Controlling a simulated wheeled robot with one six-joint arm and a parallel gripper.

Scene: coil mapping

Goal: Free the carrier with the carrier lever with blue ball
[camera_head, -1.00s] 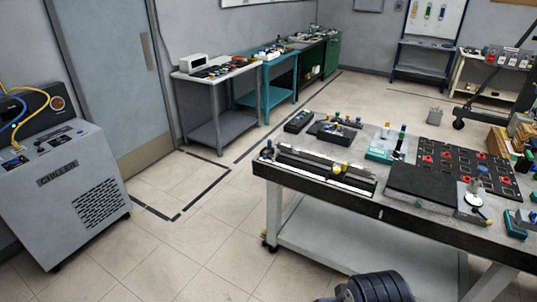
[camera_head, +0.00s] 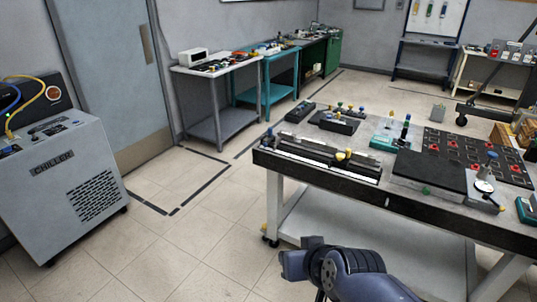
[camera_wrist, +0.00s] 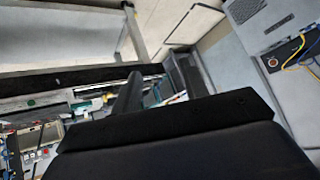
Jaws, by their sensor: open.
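A long dark rail assembly with a white strip (camera_head: 312,158) lies along the near left edge of the grey workbench in the head view. A small blue ball (camera_head: 270,132) shows at its left end and a yellow ball (camera_head: 341,155) sits on it toward the right. The carrier and its lever are too small to make out clearly. My gripper (camera_wrist: 158,80) is open and empty in the wrist view, with two dark fingers apart. My arm rises at the bottom of the head view, in front of the bench and apart from the rail.
The workbench (camera_head: 262,160) also carries a dark flat plate (camera_head: 430,170), a black panel with red squares (camera_head: 475,150) and several small fixtures. A chiller (camera_head: 70,180) stands at left. Side tables line the back wall. The floor left of the bench is clear.

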